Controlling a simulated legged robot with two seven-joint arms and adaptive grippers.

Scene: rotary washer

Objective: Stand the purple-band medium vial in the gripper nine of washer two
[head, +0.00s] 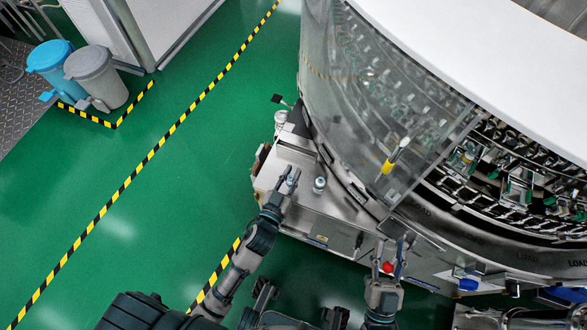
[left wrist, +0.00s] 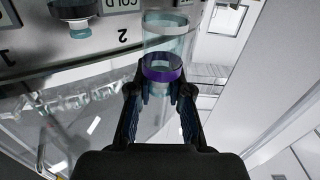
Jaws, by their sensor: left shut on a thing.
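The purple-band vial (left wrist: 163,66) is clear glass and sits between the fingertips of my left gripper (left wrist: 160,88) in the left wrist view. The left gripper is shut on it. In the head view my left gripper (head: 289,180) is over the washer's steel front ledge, and the vial is too small there to make out its band. The round washer (head: 400,185) carries a ring of metal holders (head: 519,185). I cannot tell which holder is number nine.
A second small vessel (head: 320,185) stands on the ledge; one with a teal band (left wrist: 74,12) shows in the left wrist view. A clear curved cover (head: 350,90) shields part of the ring. A red button (head: 387,267) is by my right gripper. Bins (head: 97,78) stand far left.

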